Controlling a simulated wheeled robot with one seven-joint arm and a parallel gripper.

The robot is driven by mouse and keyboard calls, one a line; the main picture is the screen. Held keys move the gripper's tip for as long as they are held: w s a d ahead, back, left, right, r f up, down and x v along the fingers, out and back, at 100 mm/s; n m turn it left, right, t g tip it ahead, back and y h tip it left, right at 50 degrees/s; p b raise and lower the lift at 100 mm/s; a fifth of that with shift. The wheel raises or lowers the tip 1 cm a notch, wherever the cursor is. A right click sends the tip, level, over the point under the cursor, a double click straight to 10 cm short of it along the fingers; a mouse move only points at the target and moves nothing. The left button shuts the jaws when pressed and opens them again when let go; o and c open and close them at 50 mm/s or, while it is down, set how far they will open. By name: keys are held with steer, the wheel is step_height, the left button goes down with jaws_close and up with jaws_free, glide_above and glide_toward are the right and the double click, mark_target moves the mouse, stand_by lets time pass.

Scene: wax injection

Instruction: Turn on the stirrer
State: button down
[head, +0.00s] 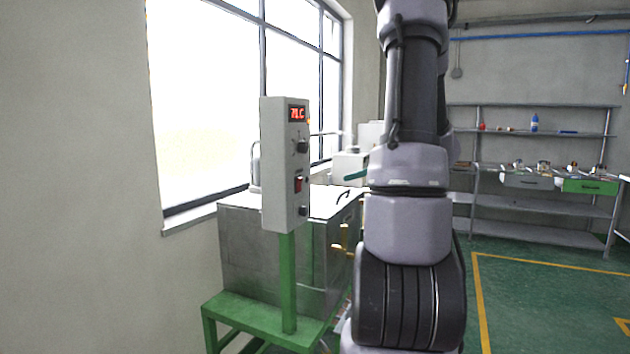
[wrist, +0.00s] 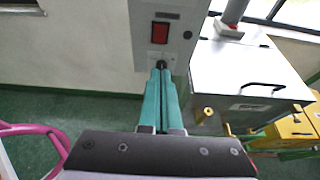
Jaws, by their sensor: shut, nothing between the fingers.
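The control box (head: 273,165) is a pale grey upright panel on a green post, with a red display reading about 71 C. Its face has a dark upper knob (head: 302,146), a red switch (head: 298,184) and a dark lower knob (head: 303,211). In the wrist view the red switch (wrist: 160,33) sits above a small dark knob (wrist: 161,64). My gripper (wrist: 161,68) has teal fingers, shut together and empty, tips overlapping the lower knob in that view. Whether they touch it is unclear.
A metal tank (head: 262,250) with a flat lid stands behind the box on a green frame (head: 262,318). In the wrist view its lid (wrist: 245,70) has a black handle, and brass fittings stick out near the fingers. Shelves (head: 535,197) stand at the far right. Green floor lies open there.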

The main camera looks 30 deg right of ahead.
glide_toward(300, 183)
step_height(300, 183, down, 4)
steer(key=w+a, duration=0.1)
steer(key=w+a+r, duration=0.1)
steer(key=w+a, duration=0.1)
steer(key=shift+w+r, duration=0.2)
steer(key=shift+w+a+r, duration=0.15)
steer(key=shift+w+a, duration=0.05)
steer(key=shift+w, duration=0.15)
